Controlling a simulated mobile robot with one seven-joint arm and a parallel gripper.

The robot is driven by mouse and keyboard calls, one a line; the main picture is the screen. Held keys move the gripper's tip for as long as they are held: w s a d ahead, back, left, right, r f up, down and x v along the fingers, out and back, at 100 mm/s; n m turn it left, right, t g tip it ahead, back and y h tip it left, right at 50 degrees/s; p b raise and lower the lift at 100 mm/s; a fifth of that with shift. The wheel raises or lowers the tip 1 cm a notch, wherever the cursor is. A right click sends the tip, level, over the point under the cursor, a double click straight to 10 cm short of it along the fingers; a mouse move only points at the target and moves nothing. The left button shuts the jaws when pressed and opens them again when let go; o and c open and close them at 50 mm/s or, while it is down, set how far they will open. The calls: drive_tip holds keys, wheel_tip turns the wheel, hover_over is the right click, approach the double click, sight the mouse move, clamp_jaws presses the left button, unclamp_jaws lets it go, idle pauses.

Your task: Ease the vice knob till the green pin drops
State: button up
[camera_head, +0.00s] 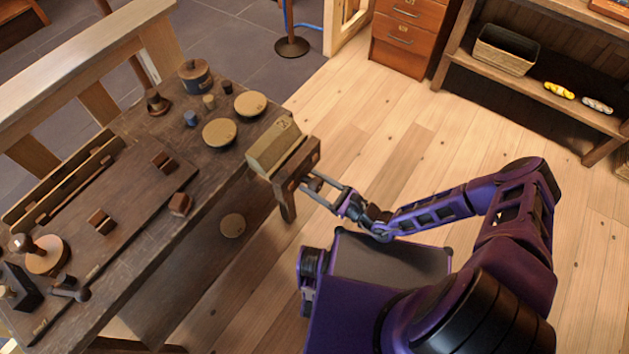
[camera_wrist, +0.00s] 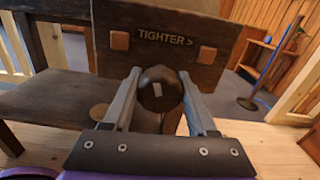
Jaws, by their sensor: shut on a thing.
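The vice knob (camera_wrist: 160,93) is a dark round knob with a small pale mark on its face, in the middle of the wrist view. My gripper (camera_wrist: 160,80) is shut on it, one grey finger on each side. Behind it stands the brown wooden vice jaw (camera_wrist: 205,65), with two orange-brown square plugs and the words "TIGHTER >". In the head view my gripper (camera_head: 307,183) reaches the vice jaw (camera_head: 297,178) from the right, and the jaw hides the knob there. I see no green pin in either view.
A pale wooden block (camera_head: 273,146) sits against the jaw at the bench end. The dark workbench (camera_head: 150,235) holds round lids, small blocks, a blue pot (camera_head: 195,77) and a spool-like piece (camera_head: 42,254). A round disc (camera_head: 232,225) shows below the bench edge. Floor to the right is clear.

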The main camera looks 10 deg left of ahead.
drive_tip(key=shift+a+r, duration=0.1)
idle(0.3)
drive_tip(key=o, duration=1.4)
drive_tip(key=shift+c, duration=0.2)
drive_tip(key=v, duration=1.7)
drive_tip(key=shift+d+b, duration=0.2)
drive_tip(key=shift+b, duration=0.25)
